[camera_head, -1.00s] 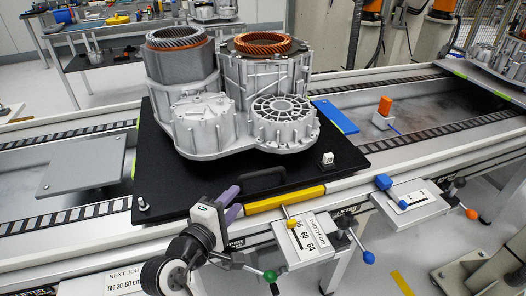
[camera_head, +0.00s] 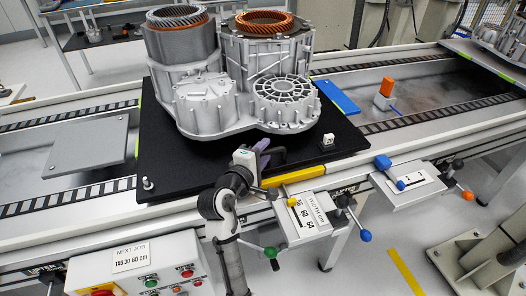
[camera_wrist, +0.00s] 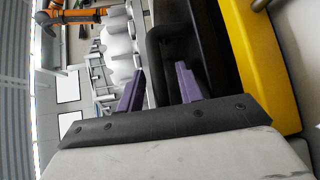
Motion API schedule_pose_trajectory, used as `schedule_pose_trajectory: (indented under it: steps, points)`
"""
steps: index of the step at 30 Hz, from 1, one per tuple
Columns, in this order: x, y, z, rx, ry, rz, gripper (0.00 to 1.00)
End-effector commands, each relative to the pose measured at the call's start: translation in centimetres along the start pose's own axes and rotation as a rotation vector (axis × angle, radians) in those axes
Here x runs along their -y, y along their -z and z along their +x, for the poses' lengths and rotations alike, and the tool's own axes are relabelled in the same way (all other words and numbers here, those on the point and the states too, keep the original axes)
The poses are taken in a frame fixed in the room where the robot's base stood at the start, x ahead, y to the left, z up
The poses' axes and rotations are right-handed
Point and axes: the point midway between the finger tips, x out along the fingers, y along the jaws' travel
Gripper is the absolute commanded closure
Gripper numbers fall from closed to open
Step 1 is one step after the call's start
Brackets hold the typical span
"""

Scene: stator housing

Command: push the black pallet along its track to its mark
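The black pallet (camera_head: 160,165) lies on the conveyor track (camera_head: 80,187) and carries the grey stator housing (camera_head: 245,95), with two copper-wound stators on top. A low black handle (camera_head: 277,156) stands near the pallet's front edge. My gripper (camera_head: 263,150) is at this handle, above the pallet's front part. In the wrist view, the two purple fingers (camera_wrist: 160,85) are apart, with the black handle (camera_wrist: 157,55) just ahead of and partly between them. I cannot tell whether they touch it.
A blue plate (camera_head: 337,97) and an orange-topped device (camera_head: 386,90) lie in the track to the right. A grey plate (camera_head: 88,145) is on the left. A yellow bar (camera_head: 300,174), lever clamps and a button panel (camera_head: 140,268) line the front edge.

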Motion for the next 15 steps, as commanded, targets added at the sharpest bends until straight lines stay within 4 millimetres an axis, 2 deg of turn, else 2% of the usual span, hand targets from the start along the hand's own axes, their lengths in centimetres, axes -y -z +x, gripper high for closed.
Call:
schedule_pose_trajectory:
  steps: [7,15]
  points:
    - [0.01,-0.01,0.07,0.000,0.000,0.000,0.64]
    - [0.01,-0.01,0.05,0.000,0.000,0.000,0.99]
